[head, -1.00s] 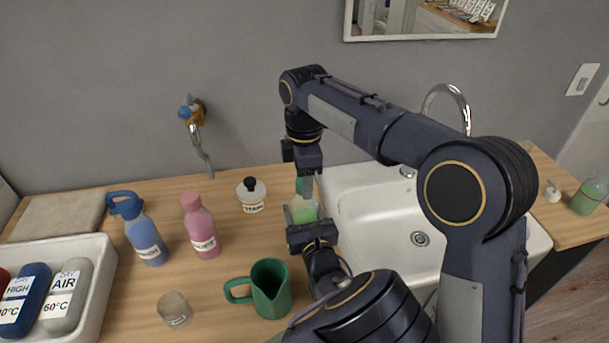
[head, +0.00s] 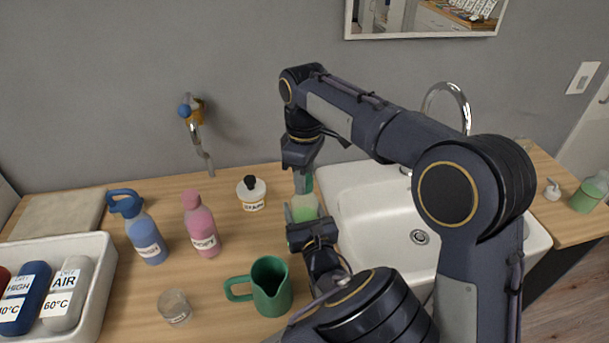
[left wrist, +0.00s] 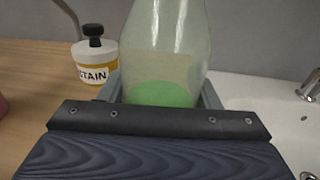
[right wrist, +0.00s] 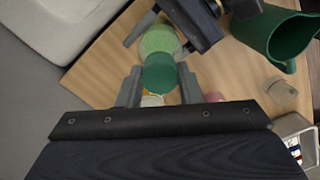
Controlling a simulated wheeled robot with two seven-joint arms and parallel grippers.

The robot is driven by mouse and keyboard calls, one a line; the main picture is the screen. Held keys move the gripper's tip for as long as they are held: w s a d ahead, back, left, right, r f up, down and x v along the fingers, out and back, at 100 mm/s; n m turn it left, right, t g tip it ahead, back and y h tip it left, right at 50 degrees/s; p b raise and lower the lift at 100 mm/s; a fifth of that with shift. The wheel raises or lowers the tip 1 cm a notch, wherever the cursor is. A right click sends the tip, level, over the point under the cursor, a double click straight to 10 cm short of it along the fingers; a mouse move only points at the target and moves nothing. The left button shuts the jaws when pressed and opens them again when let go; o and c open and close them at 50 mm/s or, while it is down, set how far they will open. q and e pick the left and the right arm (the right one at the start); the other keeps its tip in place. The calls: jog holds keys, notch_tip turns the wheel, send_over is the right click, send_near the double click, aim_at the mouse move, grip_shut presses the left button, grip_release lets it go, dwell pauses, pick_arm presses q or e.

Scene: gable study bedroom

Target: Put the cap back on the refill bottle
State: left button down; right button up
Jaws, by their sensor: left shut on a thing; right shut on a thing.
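The refill bottle (head: 303,208) is clear with green liquid and stands upright on the counter beside the sink. My left gripper (head: 302,222) is shut on its body; the bottle also fills the middle of the left wrist view (left wrist: 165,50). The green cap (right wrist: 159,76) is between the fingers of my right gripper (right wrist: 160,88), which points down from above and is shut on it. In the head view the cap (head: 304,184) is right over the bottle's top, lined up with it. The fingers hide the joint, so I cannot tell whether the cap is seated.
A green jug (head: 272,288) and a small glass jar (head: 174,307) stand in front. Pink (head: 201,228) and blue (head: 141,232) bottles and a stain jar (head: 251,194) stand left. The white sink (head: 375,205) is close on the right. A white tray (head: 98,275) holds more bottles.

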jog(key=o, duration=1.1)
jog(key=shift+c, duration=0.2)
jog(key=shift+r, duration=2.25)
jog(key=shift+r+n, duration=1.2)
jog(key=shift+r, duration=0.55)
jog(key=shift+c, duration=0.3)
jog(key=shift+f, duration=0.15)
jog(key=shift+f, duration=3.85)
